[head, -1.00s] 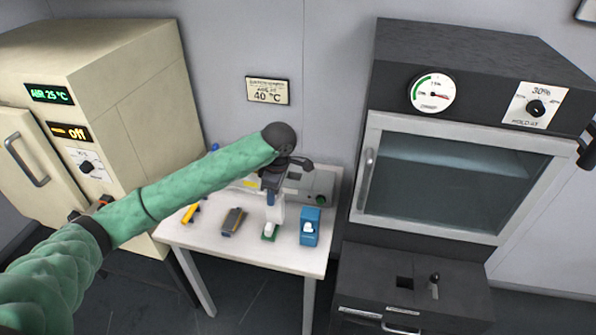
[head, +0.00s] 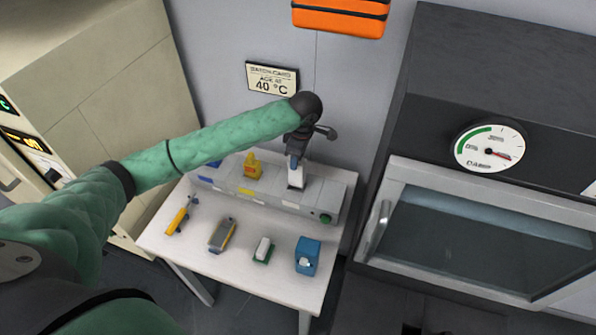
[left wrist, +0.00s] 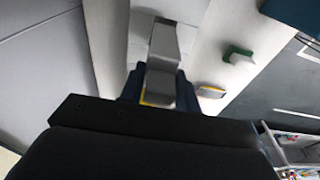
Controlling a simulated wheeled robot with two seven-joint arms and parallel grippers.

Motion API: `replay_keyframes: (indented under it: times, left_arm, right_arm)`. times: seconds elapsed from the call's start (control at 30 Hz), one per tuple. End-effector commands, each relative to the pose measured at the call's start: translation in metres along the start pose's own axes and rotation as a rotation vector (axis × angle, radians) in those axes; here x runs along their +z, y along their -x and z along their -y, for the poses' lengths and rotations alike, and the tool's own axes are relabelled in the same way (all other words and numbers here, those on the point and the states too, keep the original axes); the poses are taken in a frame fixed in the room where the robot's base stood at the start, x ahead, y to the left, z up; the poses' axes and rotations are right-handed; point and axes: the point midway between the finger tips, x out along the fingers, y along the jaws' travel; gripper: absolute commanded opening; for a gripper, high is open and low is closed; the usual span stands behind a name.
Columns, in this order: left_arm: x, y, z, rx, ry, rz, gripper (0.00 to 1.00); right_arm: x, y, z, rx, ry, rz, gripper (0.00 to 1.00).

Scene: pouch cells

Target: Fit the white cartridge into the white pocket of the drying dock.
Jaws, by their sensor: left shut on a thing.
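My left gripper (head: 295,160) points down over the right part of the grey drying dock (head: 232,183) at the back of the white table. It is shut on the white cartridge (head: 296,179), which also shows pale grey between the blue fingers in the left wrist view (left wrist: 164,42). The cartridge's lower end is at or just above the dock's top; I cannot tell whether it is inside a pocket. The white pocket itself is hidden or not distinguishable. A yellow cartridge (head: 253,168) stands upright in the dock, left of my gripper. My right gripper is not in view.
Along the table (head: 190,248) lie a yellow tool (head: 178,220), a grey and yellow block (head: 222,235), a green piece with a white block (head: 263,250) and a blue box (head: 307,256). A dark oven (head: 470,220) stands right, a beige cabinet (head: 90,90) left.

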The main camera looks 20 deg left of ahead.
Motion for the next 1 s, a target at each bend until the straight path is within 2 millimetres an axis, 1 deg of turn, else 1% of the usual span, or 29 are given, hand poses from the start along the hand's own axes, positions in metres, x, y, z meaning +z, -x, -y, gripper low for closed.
replay_keyframes:
  times: [0.03, 0.1, 0.2, 0.33, 0.47, 0.6, 0.7, 0.97, 1.0]
  left_arm:
    - [0.000, -0.004, 0.000, -0.002, 0.000, -0.001, 0.00]
    - [0.001, -0.014, 0.000, -0.001, 0.000, 0.000, 0.00]
    - [0.003, -0.023, 0.000, 0.000, 0.000, 0.000, 0.00]
    - [0.003, -0.029, 0.000, 0.000, 0.000, 0.000, 0.00]
    - [0.005, -0.042, 0.001, -0.002, 0.000, -0.001, 0.00]
    - [0.007, -0.059, 0.000, 0.000, 0.000, 0.000, 0.00]
    - [0.008, -0.064, 0.000, 0.001, 0.000, 0.000, 0.00]
    - [0.008, -0.066, 0.000, 0.001, 0.000, 0.001, 0.00]
    - [0.008, -0.066, 0.000, 0.001, 0.000, 0.000, 0.36]
  right_arm:
    - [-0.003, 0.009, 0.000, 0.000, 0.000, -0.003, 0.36]
    - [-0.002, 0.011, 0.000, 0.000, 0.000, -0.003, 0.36]
    - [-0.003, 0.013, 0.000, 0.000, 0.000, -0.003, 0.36]
    - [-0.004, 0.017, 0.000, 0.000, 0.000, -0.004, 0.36]
    - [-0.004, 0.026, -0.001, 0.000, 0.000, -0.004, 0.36]
    - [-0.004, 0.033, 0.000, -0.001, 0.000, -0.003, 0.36]
    - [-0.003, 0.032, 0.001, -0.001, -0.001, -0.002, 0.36]
    - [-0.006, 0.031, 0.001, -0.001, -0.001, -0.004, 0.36]
    - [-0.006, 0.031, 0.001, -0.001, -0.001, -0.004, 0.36]
